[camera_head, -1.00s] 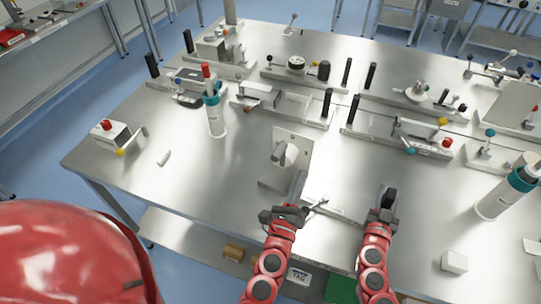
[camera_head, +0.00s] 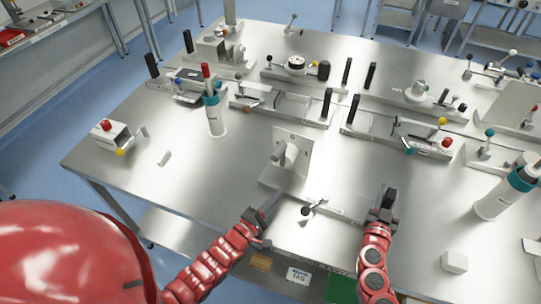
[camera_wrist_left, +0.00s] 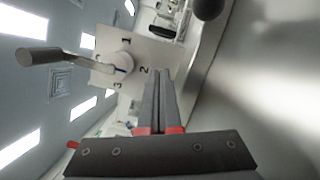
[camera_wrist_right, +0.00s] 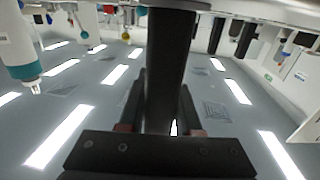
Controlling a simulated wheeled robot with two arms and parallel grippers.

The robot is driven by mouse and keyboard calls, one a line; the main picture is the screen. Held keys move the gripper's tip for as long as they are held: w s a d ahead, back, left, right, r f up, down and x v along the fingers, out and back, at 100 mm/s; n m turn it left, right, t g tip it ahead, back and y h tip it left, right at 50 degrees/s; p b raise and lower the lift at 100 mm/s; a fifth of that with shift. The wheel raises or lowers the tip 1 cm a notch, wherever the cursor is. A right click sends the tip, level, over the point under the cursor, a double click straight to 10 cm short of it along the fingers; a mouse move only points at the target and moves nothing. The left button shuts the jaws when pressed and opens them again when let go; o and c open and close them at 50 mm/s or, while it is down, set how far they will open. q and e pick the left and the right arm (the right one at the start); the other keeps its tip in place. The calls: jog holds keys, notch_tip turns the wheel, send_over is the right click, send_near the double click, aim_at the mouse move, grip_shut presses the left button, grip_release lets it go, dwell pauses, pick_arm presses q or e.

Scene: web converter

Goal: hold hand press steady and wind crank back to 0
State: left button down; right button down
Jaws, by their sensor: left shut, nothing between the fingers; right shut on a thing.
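The hand press has an upright light plate (camera_head: 306,150) with a crank hub (camera_head: 284,153) on its face. In the left wrist view the plate shows the numbers 1, 2 and 3, and a 0 is not readable there. The crank's grey handle (camera_wrist_left: 40,57) sticks out to the left; a short dark-blue line on the hub (camera_wrist_left: 118,70) points roughly toward the 2 and 3 side. My left gripper (camera_head: 268,208) is shut and empty, below the plate and apart from the handle. My right gripper (camera_head: 387,198) is shut on a black post (camera_wrist_right: 170,60) at the right of the press.
A small lever with a black knob (camera_head: 307,210) stands between my grippers. A white bottle with teal collar (camera_head: 214,115) stands behind left, another (camera_head: 505,192) at right. A white block (camera_head: 454,262) lies front right. Several fixtures fill the table's back.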

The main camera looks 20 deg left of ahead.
pick_arm(q)
jog(key=a+m, duration=0.1)
jog(key=m, duration=0.1)
jog(key=a+m, duration=0.2)
jog(key=a+m+g, duration=0.1)
jog(key=shift+w+a+r+m, duration=0.2)
jog(key=shift+w+r+m, duration=0.05)
jog(key=shift+m, duration=0.15)
pick_arm(e)
jog(key=shift+d+f, duration=0.15)
jog(key=shift+f, duration=0.1)
pick_arm(q)
jog(key=shift+m, duration=0.3)
jog(key=a, duration=0.4)
jog(key=shift+s+a+r, duration=0.1)
jog(key=shift+a+r, duration=0.05)
jog(key=shift+r, duration=0.15)
jog(key=v, duration=0.9)
jog(key=shift+s+r, duration=0.1)
jog(key=shift+r, duration=0.2)
jog(key=shift+f, duration=0.2)
pick_arm(e)
jog(key=shift+r, duration=0.1)
jog(key=shift+w+r, duration=0.15)
jog(key=shift+r, duration=0.1)
pick_arm(q)
jog(key=shift+g, duration=0.3)
pick_arm(e)
jog(key=c, duration=0.5)
grip_release()
